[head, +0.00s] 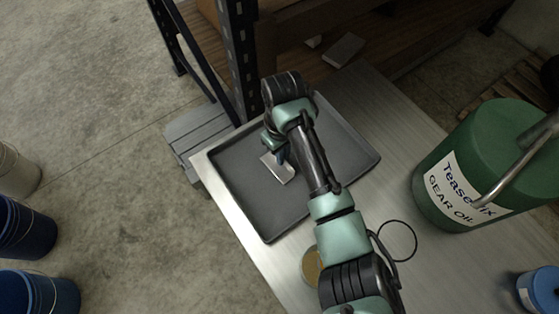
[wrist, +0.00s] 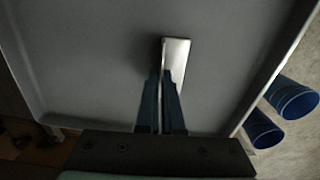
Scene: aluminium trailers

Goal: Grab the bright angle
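The bright angle (wrist: 176,57) is a short, shiny metal piece in the dark grey tray, with a bright flat face and a dark narrow edge on its left in the wrist view. It also shows in the head view (head: 279,170), partly covered by my gripper. My gripper (wrist: 160,78) points down into the tray. Its two blue fingers are close together, with a thin strip of the angle between them at its near end. The fingers look shut on it. Whether the angle touches the tray floor is hard to tell. In the head view my gripper (head: 279,155) is mostly hidden by my arm.
The grey tray (head: 262,228) lies on a metal bench (head: 384,128). A large green gear oil drum (head: 470,150) stands right. A yellowish round thing (head: 311,266) sits beside my arm. A dark shelf post (head: 241,60) rises behind the tray. Blue buckets (head: 30,235) stand left on the floor.

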